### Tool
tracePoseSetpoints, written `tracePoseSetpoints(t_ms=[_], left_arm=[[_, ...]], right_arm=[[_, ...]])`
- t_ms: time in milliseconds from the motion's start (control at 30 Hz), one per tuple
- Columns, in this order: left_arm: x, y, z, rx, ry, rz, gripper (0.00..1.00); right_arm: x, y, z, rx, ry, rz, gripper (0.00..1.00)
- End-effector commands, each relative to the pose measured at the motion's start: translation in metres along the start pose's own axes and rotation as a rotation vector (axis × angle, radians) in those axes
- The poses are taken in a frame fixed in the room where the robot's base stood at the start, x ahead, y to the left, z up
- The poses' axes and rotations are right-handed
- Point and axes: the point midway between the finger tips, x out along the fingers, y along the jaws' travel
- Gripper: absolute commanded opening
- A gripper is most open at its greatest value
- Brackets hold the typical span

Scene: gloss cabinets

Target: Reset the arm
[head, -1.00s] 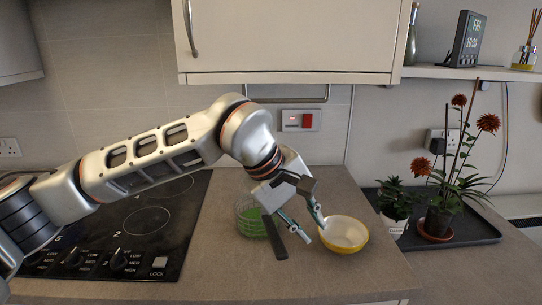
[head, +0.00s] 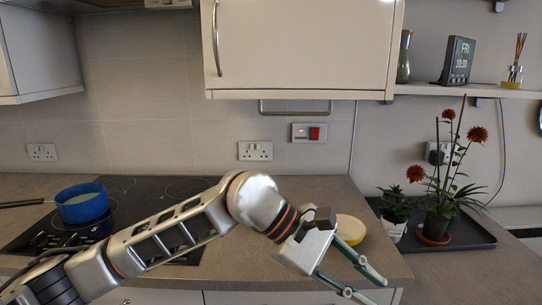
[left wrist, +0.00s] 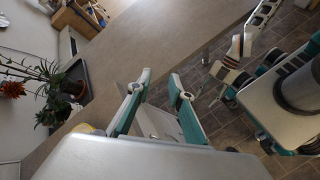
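My left arm comes in from the lower left in the head view. My left gripper (head: 374,292) is open and empty, past the front edge of the counter (head: 345,187), with its fingers pointing down and right. In the left wrist view its two teal-and-grey fingers (left wrist: 160,75) stand apart with nothing between them. My right arm is not in the head view. Silver parts of my own body show at the right of the left wrist view, but I cannot make out the right gripper's fingers clearly.
A yellow bowl (head: 351,229) stands on the counter behind the left gripper, partly hidden. A blue pot (head: 83,203) sits on the hob (head: 125,190). Potted flowers (head: 437,215) stand on a dark tray (head: 478,232) at right. A wall cabinet (head: 305,45) hangs above.

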Motion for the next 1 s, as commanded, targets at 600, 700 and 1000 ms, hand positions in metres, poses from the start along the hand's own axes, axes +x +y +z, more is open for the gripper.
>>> tracePoseSetpoints(t_ms=[600,700,1000], left_arm=[[-0.054,0.017,0.011,-1.271,-1.138,0.351,0.21],[-0.070,0.008,-0.027,-1.504,-1.313,0.404,0.21],[-0.088,-0.087,-0.171,-2.197,-1.831,0.580,0.21]], right_arm=[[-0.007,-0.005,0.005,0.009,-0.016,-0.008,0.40],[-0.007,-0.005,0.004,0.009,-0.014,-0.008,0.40],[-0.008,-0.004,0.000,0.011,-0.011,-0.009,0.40]])
